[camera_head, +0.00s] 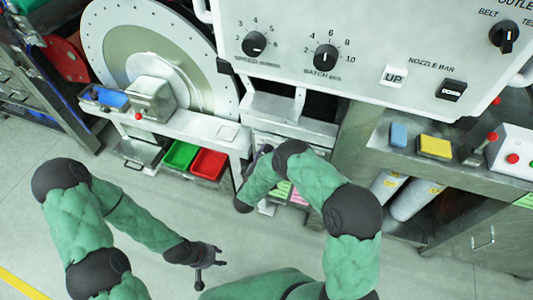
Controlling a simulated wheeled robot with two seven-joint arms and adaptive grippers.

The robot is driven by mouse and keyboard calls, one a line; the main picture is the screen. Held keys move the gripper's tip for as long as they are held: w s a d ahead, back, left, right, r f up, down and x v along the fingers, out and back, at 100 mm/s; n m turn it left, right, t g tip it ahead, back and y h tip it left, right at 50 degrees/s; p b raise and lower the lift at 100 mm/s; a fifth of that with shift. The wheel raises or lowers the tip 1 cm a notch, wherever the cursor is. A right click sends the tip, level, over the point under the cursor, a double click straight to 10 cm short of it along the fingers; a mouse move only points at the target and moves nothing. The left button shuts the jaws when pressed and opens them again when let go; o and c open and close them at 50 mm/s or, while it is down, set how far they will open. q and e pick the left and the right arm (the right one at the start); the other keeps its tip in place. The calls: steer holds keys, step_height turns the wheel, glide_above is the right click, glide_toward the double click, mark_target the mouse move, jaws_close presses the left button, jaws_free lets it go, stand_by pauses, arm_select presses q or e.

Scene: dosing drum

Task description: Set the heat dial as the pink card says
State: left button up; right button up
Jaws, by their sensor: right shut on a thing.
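My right gripper (258,158) is at the low front of the machine, below the steel shelf and partly behind my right forearm. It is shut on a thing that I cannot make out. A pink card (298,196) shows in part just right of my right forearm; its writing is too small to read. The heat dial cannot be picked out. My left gripper (208,257) hangs over the open floor, empty, with its fingers apart.
The panel above carries a speed dial (254,43), a batch dial (325,57) and an outlet selector (504,37). Green (181,155) and red (209,163) bins stand left of my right gripper. Blue (399,135) and yellow (435,147) blocks lie on the right ledge.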

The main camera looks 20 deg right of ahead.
steer(key=shift+w+a+r, duration=0.15)
steer(key=shift+w+r, duration=0.2)
steer(key=shift+r, duration=0.05)
steer(key=o, duration=1.1)
steer(key=shift+o, duration=0.3)
steer(key=shift+a+f, duration=0.1)
steer(key=shift+f, duration=0.15)
steer(key=shift+s, duration=0.1)
steer(key=f+v, duration=0.1)
steer(key=v, duration=1.1)
steer(key=shift+r, duration=0.45)
steer(key=shift+f, duration=0.1)
